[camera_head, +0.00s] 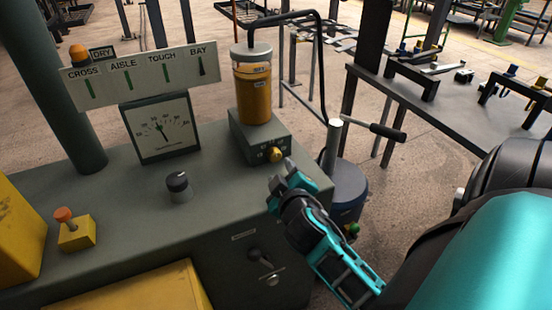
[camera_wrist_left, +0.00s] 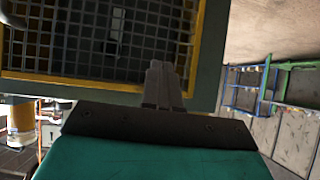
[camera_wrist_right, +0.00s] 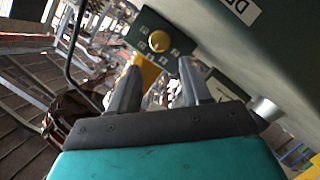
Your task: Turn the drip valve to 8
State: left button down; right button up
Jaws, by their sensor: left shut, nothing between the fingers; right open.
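The drip valve is a yellow knob (camera_head: 275,154) on the front of a dark grey box (camera_head: 252,135), below an amber oil cup (camera_head: 254,88). In the right wrist view the knob (camera_wrist_right: 159,41) has a ring of numbers around it, too small to read, so its setting cannot be told. My right gripper (camera_head: 285,183) is open and empty, just in front of and below the knob. In the right wrist view its fingertips (camera_wrist_right: 158,75) stop short of the knob, apart from it. My left gripper (camera_wrist_left: 163,78) is shut and empty, before a mesh panel, outside the head view.
On the grey bench stand a dial gauge (camera_head: 162,127), a black knob (camera_head: 178,187) and an orange button on a yellow box (camera_head: 75,229). A black-handled lever (camera_head: 372,129) and a bent black hose (camera_head: 321,60) lie close to the right gripper. A mesh panel (camera_wrist_left: 100,40) faces the left.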

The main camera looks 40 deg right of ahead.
aim_at(275, 157)
jog(key=x, duration=0.8)
jog(key=shift+r+b, duration=0.1)
jog(key=shift+b, duration=0.2)
jog(key=shift+w+d, duration=0.3)
jog(key=shift+w, duration=0.1)
jog(key=shift+c, duration=0.5)
jog(key=c, duration=0.7)
jog(key=shift+o, duration=0.2)
